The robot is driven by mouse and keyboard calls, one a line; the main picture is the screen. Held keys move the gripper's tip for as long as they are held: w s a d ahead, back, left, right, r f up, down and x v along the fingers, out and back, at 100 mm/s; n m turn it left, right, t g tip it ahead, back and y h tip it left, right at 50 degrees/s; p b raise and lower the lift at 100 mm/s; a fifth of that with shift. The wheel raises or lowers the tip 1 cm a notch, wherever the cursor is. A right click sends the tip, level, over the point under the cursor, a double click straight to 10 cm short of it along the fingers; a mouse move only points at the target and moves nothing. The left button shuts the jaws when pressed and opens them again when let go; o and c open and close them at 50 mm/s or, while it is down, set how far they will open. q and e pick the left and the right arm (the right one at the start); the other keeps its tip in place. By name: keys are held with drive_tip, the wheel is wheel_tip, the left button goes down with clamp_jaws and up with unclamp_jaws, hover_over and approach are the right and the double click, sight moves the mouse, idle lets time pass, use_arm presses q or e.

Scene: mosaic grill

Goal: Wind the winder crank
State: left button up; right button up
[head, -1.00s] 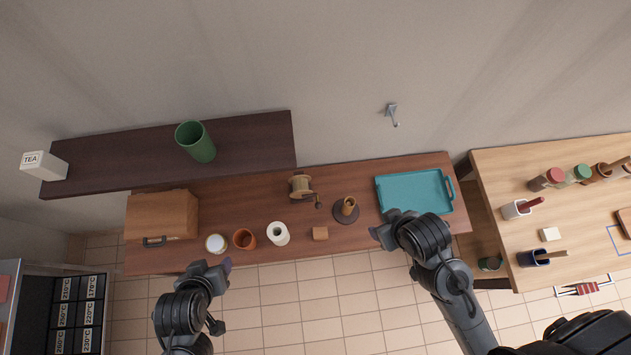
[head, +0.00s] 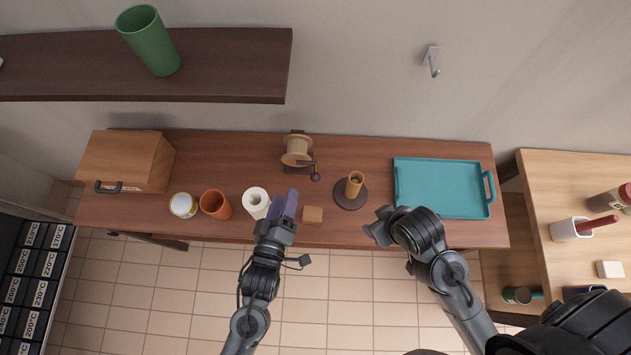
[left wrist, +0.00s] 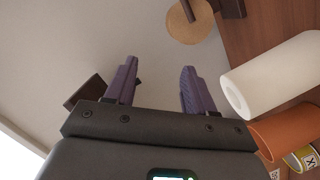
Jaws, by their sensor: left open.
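The winder (head: 297,150), a pale spool on a dark stand, stands on the brown counter towards the wall. Its crank (head: 314,174), a dark arm with a round knob, points to the right front. My left gripper (head: 285,202) is open and empty, in front of the winder and apart from the crank. In the left wrist view the two purple fingers of the left gripper (left wrist: 158,68) are spread with nothing between them. The spool (left wrist: 188,22) shows there beyond the fingers, partly cut off. My right gripper (head: 378,226) is by the counter's front edge; its jaws are unclear.
A white roll (head: 256,202) is just left of my left gripper, with an orange cup (head: 215,204) and a tin (head: 183,205) further left. A teal tray (head: 440,210) lies further right.

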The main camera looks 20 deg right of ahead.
sight(316, 178)
use_arm(q)
drive_tip(key=d+f+h+b, duration=0.1)
drive_tip(key=f+b, duration=0.1)
drive_tip(key=f, duration=0.1)
drive_tip(key=d+f+h+b, duration=0.1)
drive_tip(key=f+b, duration=0.1)
drive_tip(key=f, duration=0.1)
drive_tip(key=s+d+f+b, duration=0.1)
drive_tip(key=f+b, duration=0.1)
drive_tip(key=f, duration=0.1)
drive_tip(key=shift+s+d+f+m+h+b, duration=0.1)
drive_tip(key=shift+d+f+m+h+b, duration=0.05)
drive_tip(key=shift+d+m+h+b, duration=0.25)
use_arm(e)
wheel_tip(316, 178, down, 9)
drive_tip(key=shift+f, duration=0.15)
use_arm(q)
drive_tip(key=shift+d+f, duration=0.15)
use_arm(e)
drive_tip(key=shift+f, duration=0.15)
use_arm(q)
drive_tip(key=b+x, duration=0.1)
drive_tip(key=x, duration=0.9)
drive_tip(key=shift+w+d, duration=0.2)
drive_tip(key=shift+d, duration=0.05)
use_arm(e)
drive_tip(key=shift+f, duration=0.55)
use_arm(q)
clamp_jaws()
